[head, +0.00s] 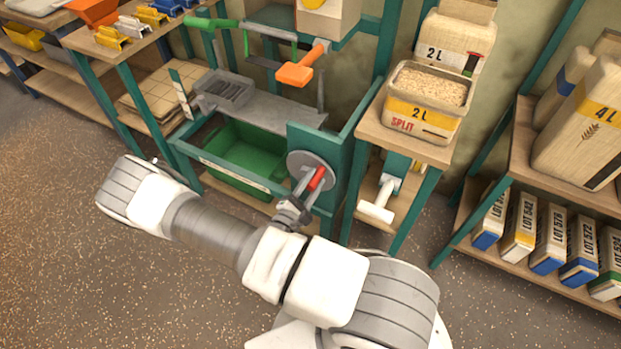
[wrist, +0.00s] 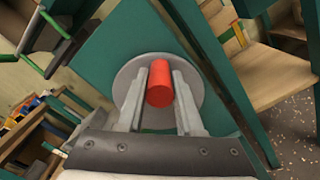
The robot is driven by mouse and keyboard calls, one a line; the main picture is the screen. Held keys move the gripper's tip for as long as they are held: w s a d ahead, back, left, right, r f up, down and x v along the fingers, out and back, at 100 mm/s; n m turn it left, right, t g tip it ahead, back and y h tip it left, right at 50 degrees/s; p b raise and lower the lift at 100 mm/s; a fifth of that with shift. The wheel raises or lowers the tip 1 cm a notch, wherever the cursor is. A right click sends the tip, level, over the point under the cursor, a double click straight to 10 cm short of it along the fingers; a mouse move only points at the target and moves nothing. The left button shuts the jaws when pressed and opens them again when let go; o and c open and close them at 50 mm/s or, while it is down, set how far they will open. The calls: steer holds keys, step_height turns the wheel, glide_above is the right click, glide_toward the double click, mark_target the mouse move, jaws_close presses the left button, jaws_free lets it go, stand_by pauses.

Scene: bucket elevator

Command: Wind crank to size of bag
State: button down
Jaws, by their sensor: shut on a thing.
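The crank is a grey disc (head: 308,164) with a red handle (head: 317,179), on the front of the teal machine housing. In the wrist view the red handle (wrist: 160,84) stands between my two fingers, with the disc (wrist: 196,88) behind it. My gripper (head: 303,186) is shut on the red handle.
A green bin (head: 248,150) sits inside the machine's frame, left of the crank. An orange-handled lever (head: 295,74) juts out above. A white-handled scoop-like tool (head: 378,205) is on the stand's lower shelf. Shelves with 4L bags (head: 585,140) and several lot-numbered packets (head: 553,240) stand at right.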

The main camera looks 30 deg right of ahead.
steer(key=shift+s+d+f, duration=0.1)
steer(key=shift+s+f, duration=0.1)
steer(key=shift+f, duration=0.1)
steer(key=m, duration=0.1)
steer(key=f+m, duration=0.1)
steer(key=shift+s+d+m, duration=0.2)
steer(key=shift+s+m, duration=0.1)
steer(key=shift+f, duration=0.1)
steer(key=m, duration=0.1)
steer(key=f+m, duration=0.1)
steer(key=m, duration=0.1)
steer(key=shift+s+d+f, duration=0.1)
steer(key=shift+s+f, duration=0.05)
steer(key=shift+s, duration=0.05)
steer(key=shift+f, duration=0.1)
steer(key=shift+f+m, duration=0.35)
steer(key=shift+m, duration=0.5)
steer(key=shift+f+m, duration=0.35)
steer(key=shift+m, duration=0.5)
